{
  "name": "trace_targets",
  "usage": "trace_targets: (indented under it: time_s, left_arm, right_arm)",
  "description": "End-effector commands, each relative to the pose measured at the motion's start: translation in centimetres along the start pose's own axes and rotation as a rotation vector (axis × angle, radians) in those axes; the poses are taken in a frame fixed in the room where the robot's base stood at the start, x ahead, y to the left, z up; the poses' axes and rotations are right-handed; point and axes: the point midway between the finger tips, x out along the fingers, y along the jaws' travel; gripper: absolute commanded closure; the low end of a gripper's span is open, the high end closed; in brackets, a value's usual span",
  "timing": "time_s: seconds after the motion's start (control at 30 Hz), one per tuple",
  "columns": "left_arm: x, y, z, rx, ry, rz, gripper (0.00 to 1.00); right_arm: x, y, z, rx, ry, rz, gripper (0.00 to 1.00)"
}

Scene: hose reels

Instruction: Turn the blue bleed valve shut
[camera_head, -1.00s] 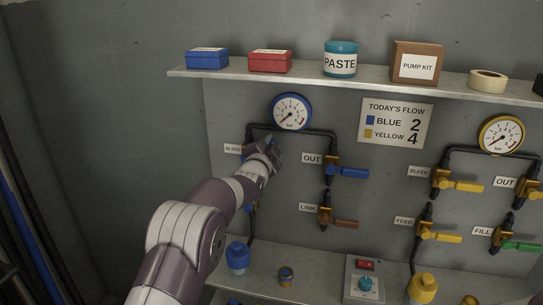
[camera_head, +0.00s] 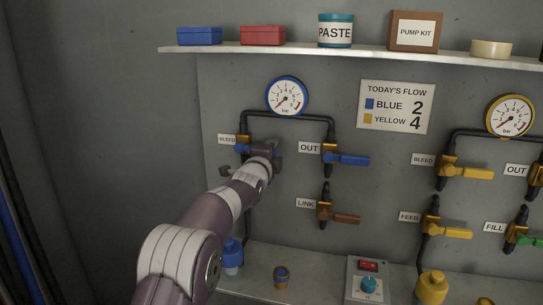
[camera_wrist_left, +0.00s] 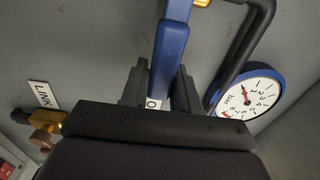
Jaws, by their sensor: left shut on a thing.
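The blue bleed valve sits on the left blue pipe run, next to the BLEED label (camera_head: 227,140). In the head view its brass body and a bit of its blue handle (camera_head: 243,148) show; the rest is hidden behind my left gripper (camera_head: 258,156). In the left wrist view the blue handle (camera_wrist_left: 172,45) runs from a brass fitting (camera_wrist_left: 202,3) down between the two dark fingers of my left gripper (camera_wrist_left: 162,88), which is shut on it. My right gripper is not in view.
The blue gauge (camera_head: 287,96) is above the pipe. The blue OUT valve (camera_head: 345,158) is to the right, with the LINK valve (camera_head: 338,217) below it. A shelf (camera_head: 350,53) with boxes and a paste jar is above; a lower ledge holds a control box (camera_head: 367,281).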

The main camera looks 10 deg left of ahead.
Motion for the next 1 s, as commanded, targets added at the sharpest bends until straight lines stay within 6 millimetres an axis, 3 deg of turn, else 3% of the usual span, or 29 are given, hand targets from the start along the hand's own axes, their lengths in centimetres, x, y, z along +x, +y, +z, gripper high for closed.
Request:
trace_targets:
  time_s: [0.47, 0.5, 0.57, 0.87, 1.0]
  left_arm:
    - [0.0, 0.6, -0.1, 0.016, 0.002, 0.010, 1.00]
    - [0.0, 0.6, -0.1, 0.016, 0.002, 0.010, 0.64]
    - [0.0, 0.6, -0.1, 0.015, 0.001, 0.009, 0.49]
    - [-0.1, 0.3, 0.0, 0.014, 0.000, 0.004, 0.49]
    - [-1.4, 0.4, 0.0, 0.013, 0.000, 0.003, 0.49]
  right_arm:
    - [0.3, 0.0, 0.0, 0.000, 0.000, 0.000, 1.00]
    - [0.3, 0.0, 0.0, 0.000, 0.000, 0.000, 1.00]
    - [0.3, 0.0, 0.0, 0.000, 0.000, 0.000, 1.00]
    - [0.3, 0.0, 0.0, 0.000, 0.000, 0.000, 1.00]
    - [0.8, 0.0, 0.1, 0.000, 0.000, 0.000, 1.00]
